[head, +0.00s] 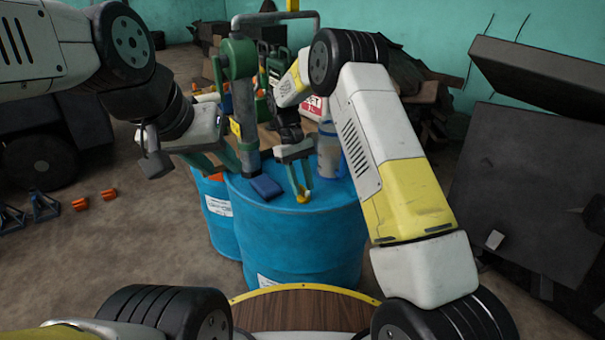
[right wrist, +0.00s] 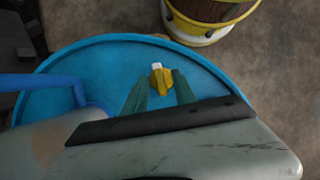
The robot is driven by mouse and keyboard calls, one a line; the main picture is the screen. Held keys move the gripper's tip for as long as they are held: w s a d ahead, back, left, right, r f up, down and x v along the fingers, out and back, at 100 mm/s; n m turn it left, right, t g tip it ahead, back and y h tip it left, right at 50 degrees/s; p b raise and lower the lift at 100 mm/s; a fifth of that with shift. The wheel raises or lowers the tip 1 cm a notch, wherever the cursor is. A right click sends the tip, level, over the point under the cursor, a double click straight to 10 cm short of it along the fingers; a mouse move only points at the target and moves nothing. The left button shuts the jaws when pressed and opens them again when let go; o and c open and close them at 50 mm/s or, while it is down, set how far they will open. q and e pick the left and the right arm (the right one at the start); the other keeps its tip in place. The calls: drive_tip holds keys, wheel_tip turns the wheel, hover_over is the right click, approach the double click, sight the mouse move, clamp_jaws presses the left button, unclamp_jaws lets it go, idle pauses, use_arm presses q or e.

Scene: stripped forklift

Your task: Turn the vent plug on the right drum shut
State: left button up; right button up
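The right drum (head: 300,235) is blue and stands in front of me, with a second blue drum (head: 217,215) behind it to the left. The yellow vent plug (right wrist: 160,80) sits near the drum's edge, with a small white piece beside it. It also shows in the head view (head: 302,198), partly hidden. My right gripper (right wrist: 158,85) reaches down over the drum top, its green fingers on either side of the plug with small gaps visible. My left gripper (head: 210,163) hangs at the left, near the green pump post, its fingers apart and empty.
A blue block (head: 266,187) lies on the drum top. A clear jug (head: 328,158) stands behind my right gripper. A green post (head: 240,100) rises at the drums. A round wooden top with a yellow rim (head: 300,310) is nearest me. Dark panels (head: 520,180) lean at right.

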drive_tip(key=v, duration=0.7)
drive_tip(key=shift+r, duration=0.2)
